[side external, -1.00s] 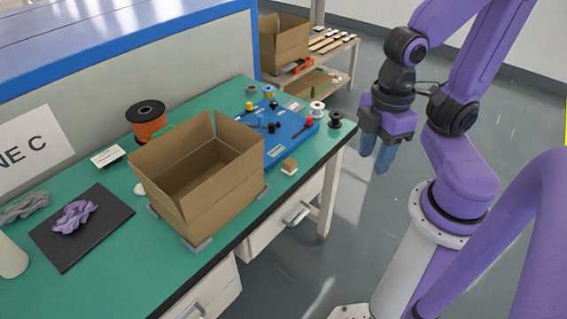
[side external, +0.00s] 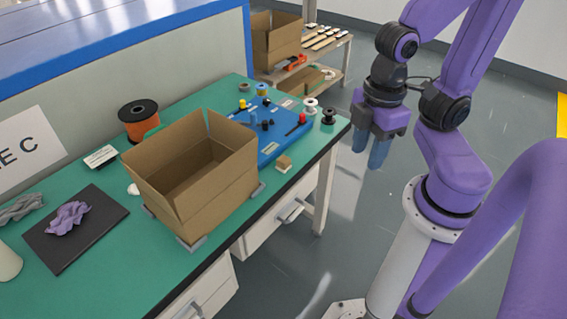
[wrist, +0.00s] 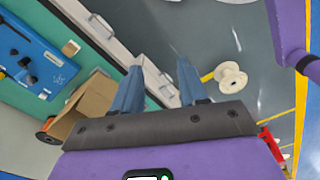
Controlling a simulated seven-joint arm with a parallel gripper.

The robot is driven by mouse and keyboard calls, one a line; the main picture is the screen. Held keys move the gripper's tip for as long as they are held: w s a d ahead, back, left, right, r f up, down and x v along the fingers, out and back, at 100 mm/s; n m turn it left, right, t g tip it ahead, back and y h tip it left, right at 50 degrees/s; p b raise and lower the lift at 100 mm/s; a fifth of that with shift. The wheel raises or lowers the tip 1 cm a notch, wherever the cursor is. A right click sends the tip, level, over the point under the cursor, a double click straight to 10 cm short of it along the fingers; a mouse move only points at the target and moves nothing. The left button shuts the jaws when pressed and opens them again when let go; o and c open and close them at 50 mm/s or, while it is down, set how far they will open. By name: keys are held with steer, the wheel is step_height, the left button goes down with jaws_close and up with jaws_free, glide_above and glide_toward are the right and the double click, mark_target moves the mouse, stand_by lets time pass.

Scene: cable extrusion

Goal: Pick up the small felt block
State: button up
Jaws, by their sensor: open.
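The small felt block (side external: 284,163) is a tan, light-topped block on the green bench top, near its front edge and right of the open cardboard box. It also shows in the wrist view as a small tan block (wrist: 71,48) at upper left, well to the left of my fingers. My gripper (side external: 368,158) hangs beyond the bench's right end, over the floor and apart from the block. Its two blue fingers point down. In the wrist view my gripper (wrist: 159,66) is open, with nothing between the fingers.
The open cardboard box (side external: 215,190) stands left of the block. A blue board (side external: 270,145) with small parts lies behind it, with spools (side external: 328,116) at its right end. An orange spool (side external: 139,120) and a dark mat (side external: 95,240) lie further left. Drawers (side external: 290,212) are below.

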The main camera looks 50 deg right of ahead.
steer(key=o, duration=0.5)
steer(key=m, duration=1.3)
glide_above(284, 159)
steer(key=f, duration=2.2)
steer(key=shift+w+d, duration=0.1)
steer(key=shift+w, duration=0.1)
steer(key=shift+s+f, duration=0.1)
steer(key=shift+f, duration=2.55)
